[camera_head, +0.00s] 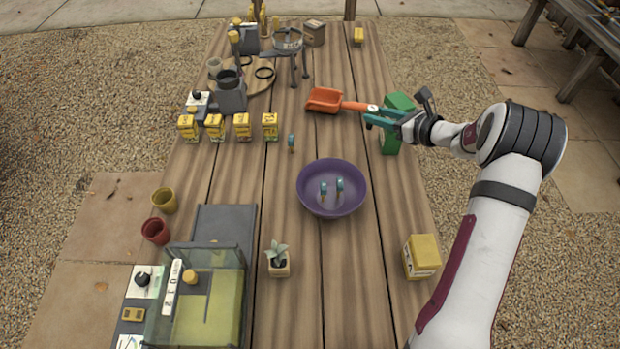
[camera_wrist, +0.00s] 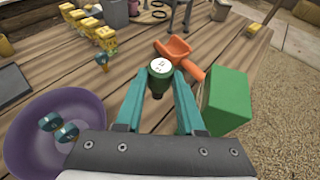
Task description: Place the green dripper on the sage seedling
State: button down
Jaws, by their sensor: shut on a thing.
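My gripper (camera_wrist: 160,88) is shut on the green dripper (camera_wrist: 160,72), a small dark green piece with a white marked top and a narrow dark lower end. In the head view my gripper (camera_head: 374,117) is at the right side of the table, by the trowel's handle, and hides most of the dripper. The seedling (camera_head: 277,253), with pale grey-green leaves, stands upright in a small square pot (camera_head: 278,268) near the front middle, far from my gripper. It looks like the sage; it is outside the wrist view.
A purple bowl (camera_head: 333,207) holds two blue-teal drippers; another dripper (camera_head: 291,142) stands behind it. An orange trowel (camera_head: 324,99) and green block (camera_head: 391,142) are near my gripper. A yellow box (camera_head: 422,258) stands right, a glass-walled case (camera_head: 206,300) left of the pot.

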jog(key=s+a+r+n+g+y, duration=0.2)
jog(key=s+a+n+g, duration=0.15)
jog(key=s, duration=0.65)
jog(key=s+a+r+n+g+y, duration=0.1)
jog(key=s+a+n+g+y, duration=0.2)
jog(key=s, duration=0.8)
jog(key=s+a+r+n+g, duration=0.2)
jog(key=s+a+n+g, duration=0.25)
jog(key=s, duration=0.55)
send_over(280, 265)
jog(key=w+d, duration=0.1)
jog(key=d, duration=0.1)
notch_tip(280, 265, down, 11)
jog(key=c, duration=0.5)
grip_release()
